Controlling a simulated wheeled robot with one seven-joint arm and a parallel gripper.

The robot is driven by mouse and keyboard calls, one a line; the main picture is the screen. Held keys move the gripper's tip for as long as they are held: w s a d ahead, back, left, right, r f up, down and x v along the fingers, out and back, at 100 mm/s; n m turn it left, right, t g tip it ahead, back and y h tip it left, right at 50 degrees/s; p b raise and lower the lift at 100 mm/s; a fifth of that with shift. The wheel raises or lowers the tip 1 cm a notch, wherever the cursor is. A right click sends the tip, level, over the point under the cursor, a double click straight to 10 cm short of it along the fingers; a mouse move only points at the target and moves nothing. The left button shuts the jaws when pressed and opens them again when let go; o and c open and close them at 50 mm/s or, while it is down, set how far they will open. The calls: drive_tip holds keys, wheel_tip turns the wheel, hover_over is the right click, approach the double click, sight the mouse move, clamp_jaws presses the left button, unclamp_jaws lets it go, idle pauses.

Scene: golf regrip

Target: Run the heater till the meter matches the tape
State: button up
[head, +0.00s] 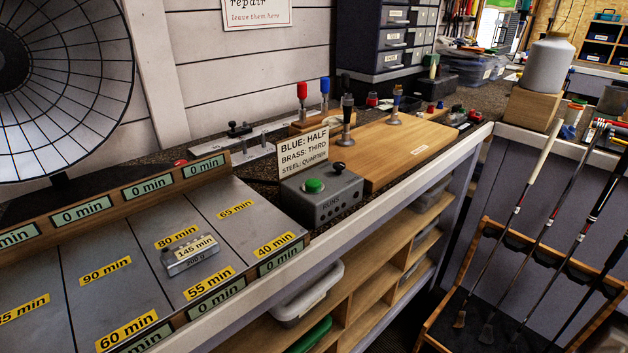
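A bench top of grey panels (110,309) carries yellow tapes, including 80 min (177,238), 65 min (235,209), 40 min (274,244), 55 min (209,283), 90 min (105,271) and 60 min (127,330). Green meters along its back and front rails, such as this back one (82,214) and this front one (280,257), read 0 min where legible. A metal block marked 200 g (190,256) bears a 145 min label and rests between the 80 and 55 min tapes. A large round wire-grilled dish (62,85), possibly the heater, stands at left. My gripper is not in view.
A grey box (322,199) has a green button and black knob. Its sign (308,150) reads blue half, brass third, steel quarter. Red, blue and black-handled tools stand behind. A wooden board (400,150) lies right. A rack of clubs (530,270) stands lower right.

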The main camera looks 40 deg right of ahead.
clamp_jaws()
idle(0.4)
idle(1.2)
